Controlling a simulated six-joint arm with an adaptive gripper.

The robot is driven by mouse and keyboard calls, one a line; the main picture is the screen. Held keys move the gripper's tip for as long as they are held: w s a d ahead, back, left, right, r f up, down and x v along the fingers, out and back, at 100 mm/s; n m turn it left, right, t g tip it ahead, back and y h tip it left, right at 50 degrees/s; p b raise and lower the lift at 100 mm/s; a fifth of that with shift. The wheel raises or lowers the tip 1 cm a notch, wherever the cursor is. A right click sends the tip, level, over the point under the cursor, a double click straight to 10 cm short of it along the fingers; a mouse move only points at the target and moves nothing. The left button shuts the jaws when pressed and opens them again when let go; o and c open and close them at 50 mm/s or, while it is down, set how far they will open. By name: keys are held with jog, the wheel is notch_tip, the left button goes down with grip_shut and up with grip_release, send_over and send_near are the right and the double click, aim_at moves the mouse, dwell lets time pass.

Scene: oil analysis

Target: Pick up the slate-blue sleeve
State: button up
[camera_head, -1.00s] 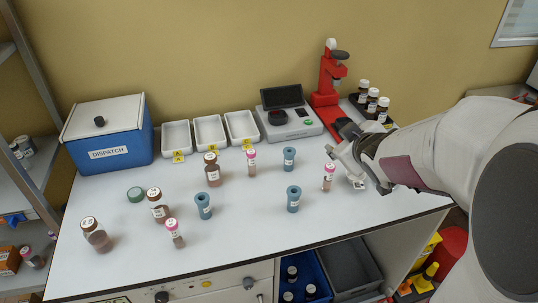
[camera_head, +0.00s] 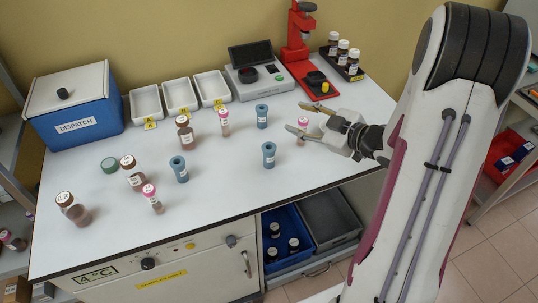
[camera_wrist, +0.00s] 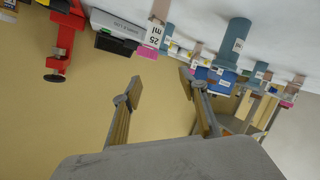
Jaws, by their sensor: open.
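Three slate-blue sleeves stand upright on the white bench, each with a small label: the back one (camera_head: 262,117), the front one (camera_head: 268,155) and the left one (camera_head: 180,170). My gripper (camera_head: 296,117) is open and empty, pointing left, to the right of the back and front sleeves. A pink-capped vial (camera_head: 302,133) shows by its lower finger; whether they touch is unclear. In the upside-down wrist view, the open fingers (camera_wrist: 160,79) have nothing between them. A large near sleeve (camera_wrist: 235,38) shows right of them.
More vials and brown bottles (camera_head: 184,133) stand around the sleeves. A blue dispatch box (camera_head: 75,125), white trays (camera_head: 180,97), a scale (camera_head: 255,85) and a red stand (camera_head: 300,45) line the back. The front right of the bench is clear.

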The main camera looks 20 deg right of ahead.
aim_at(270, 155)
jog(key=s+f+y, duration=0.1)
jog(key=s+a+f+y, duration=0.1)
jog(key=s+y, duration=0.1)
jog(key=s+a+f+t+y, duration=0.1)
jog(key=s, duration=0.1)
jog(key=shift+s+f, duration=0.2)
jog(key=s+a+f+m, duration=0.1)
jog(key=f, duration=0.1)
jog(key=a+f+m, duration=0.1)
jog(key=m, duration=0.1)
jog(key=s+a+f+m+t, duration=0.1)
jog(key=f, duration=0.1)
jog(key=shift+s+f, duration=0.3)
jog(key=shift+s, duration=0.05)
jog(key=shift+w+a, duration=0.1)
jog(key=shift+a, duration=0.05)
jog(key=shift+x, duration=1.15)
jog(key=shift+w, duration=0.1)
jog(key=shift+a+x, duration=0.3)
jog(key=shift+x, duration=2.1)
jog(key=c, duration=1.2)
